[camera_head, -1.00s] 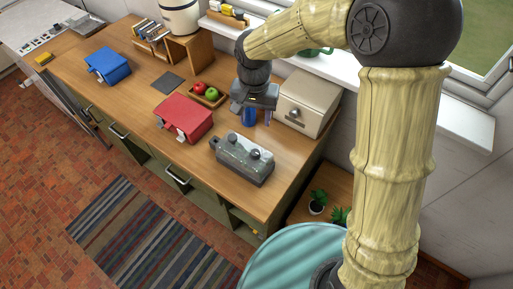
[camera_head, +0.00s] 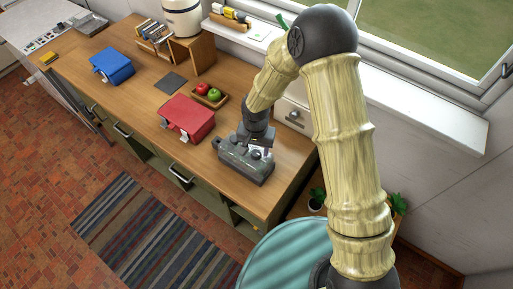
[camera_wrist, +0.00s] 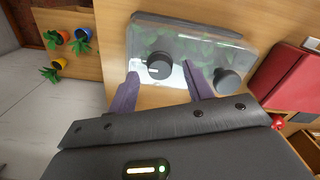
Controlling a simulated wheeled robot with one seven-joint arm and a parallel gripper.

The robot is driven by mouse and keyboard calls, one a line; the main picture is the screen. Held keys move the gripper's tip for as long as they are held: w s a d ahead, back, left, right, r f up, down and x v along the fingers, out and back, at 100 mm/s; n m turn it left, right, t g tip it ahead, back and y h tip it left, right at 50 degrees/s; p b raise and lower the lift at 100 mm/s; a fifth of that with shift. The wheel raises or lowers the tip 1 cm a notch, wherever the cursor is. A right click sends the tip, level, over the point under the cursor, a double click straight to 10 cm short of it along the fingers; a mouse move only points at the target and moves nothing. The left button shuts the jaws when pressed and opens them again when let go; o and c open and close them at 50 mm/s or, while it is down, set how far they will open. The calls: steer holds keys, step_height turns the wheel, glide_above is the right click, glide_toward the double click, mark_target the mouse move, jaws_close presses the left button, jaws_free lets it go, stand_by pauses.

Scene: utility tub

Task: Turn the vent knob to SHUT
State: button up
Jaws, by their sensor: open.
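The utility tub (camera_head: 240,168) is a grey, box-shaped container on the wooden counter. In the wrist view its translucent lid (camera_wrist: 190,35) shows green things inside and bears two dark round knobs. One knob (camera_wrist: 159,66) is between my gripper's fingers, with a white mark beside it. The other knob (camera_wrist: 228,82) is to the right, outside the fingers. I cannot read any lettering, nor tell which knob is the vent knob. My gripper (camera_wrist: 160,70) is open, its purple fingers apart on either side of the first knob; contact cannot be told. In the head view my wrist partly hides the lid.
A red box (camera_head: 188,117) stands close behind the tub to the left. A wooden tray (camera_head: 211,97) with apples and a cream bin (camera_head: 293,115) are farther back. A blue box (camera_head: 111,65) is far left. The counter's front edge is near the tub.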

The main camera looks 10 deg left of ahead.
steer(key=shift+f, duration=0.75)
steer(key=c, duration=1)
steer(key=shift+n+b, duration=0.35)
steer(key=shift+n, duration=0.35)
steer(key=shift+n+b, duration=0.5)
steer(key=shift+n, duration=0.7)
